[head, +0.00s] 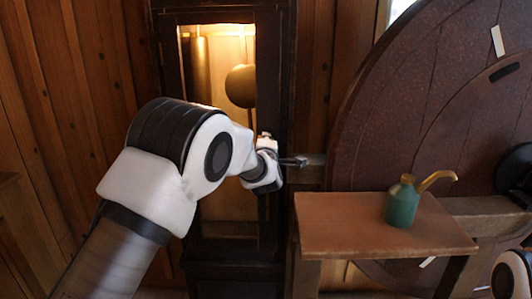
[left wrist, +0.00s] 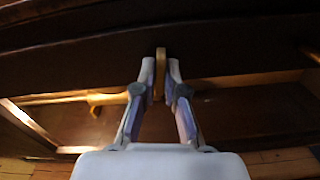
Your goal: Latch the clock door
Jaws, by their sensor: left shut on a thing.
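The tall dark clock case (head: 222,272) stands against the plank wall. Its door (head: 216,15) has a long lit opening, with a round brass pendulum bob (head: 241,86) behind it. The door looks close to flush with the case, but I cannot tell whether a small gap is left. My left gripper (head: 300,162) is at the right side of the door, its arm hiding part of the opening. In the left wrist view, my left gripper (left wrist: 160,88) is shut on a small upright brass latch piece (left wrist: 160,70) on the dark wood. My right gripper is out of view.
A small wooden table (head: 345,225) with a green oil can (head: 402,205) stands right of the clock. A large dark wheel (head: 400,110) fills the right side behind it. Plank wall (head: 90,70) lies to the left.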

